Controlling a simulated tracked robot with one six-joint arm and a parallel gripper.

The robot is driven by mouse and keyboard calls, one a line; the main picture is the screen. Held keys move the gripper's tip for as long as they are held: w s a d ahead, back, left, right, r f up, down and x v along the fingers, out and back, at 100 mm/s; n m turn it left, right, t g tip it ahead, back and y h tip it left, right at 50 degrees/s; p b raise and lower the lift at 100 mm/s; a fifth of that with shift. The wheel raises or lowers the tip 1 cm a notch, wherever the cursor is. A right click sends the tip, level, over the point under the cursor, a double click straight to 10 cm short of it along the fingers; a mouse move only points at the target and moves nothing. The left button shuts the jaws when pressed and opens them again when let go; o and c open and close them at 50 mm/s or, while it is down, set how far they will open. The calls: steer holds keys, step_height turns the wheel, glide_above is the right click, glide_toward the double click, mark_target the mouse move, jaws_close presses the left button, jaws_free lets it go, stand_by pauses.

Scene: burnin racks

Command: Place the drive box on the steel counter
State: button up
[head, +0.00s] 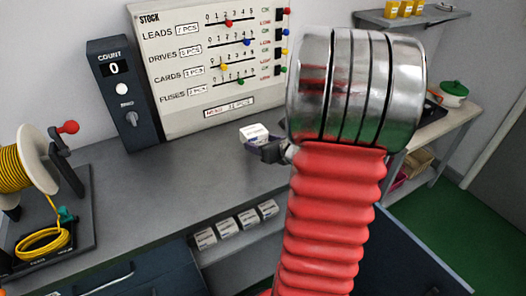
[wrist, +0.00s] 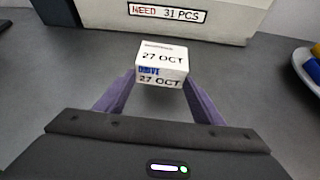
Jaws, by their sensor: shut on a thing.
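The drive box (wrist: 162,62) is a small white box with "DRIVE" in blue and "27 OCT" on it. My gripper (wrist: 160,88) is shut on it, with a purple finger at each side. In the head view the drive box (head: 254,133) shows at the end of my gripper (head: 264,148), in front of the stock board. The grey steel counter (head: 175,185) lies beneath; it also fills the wrist view (wrist: 60,75). I cannot tell whether the box touches it. My red arm hides part of the counter's right side.
The stock board (head: 210,65) and the dark count unit (head: 122,90) stand along the counter's back. A yellow cable reel (head: 22,170) is at the left. Several white boxes (head: 236,223) sit on the shelf below the front edge. The counter's left middle is clear.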

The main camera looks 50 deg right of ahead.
steer(key=shift+f, duration=1.85)
steer(key=o, duration=1.5)
steer(key=shift+v, duration=6)
steer(key=shift+a, duration=0.1)
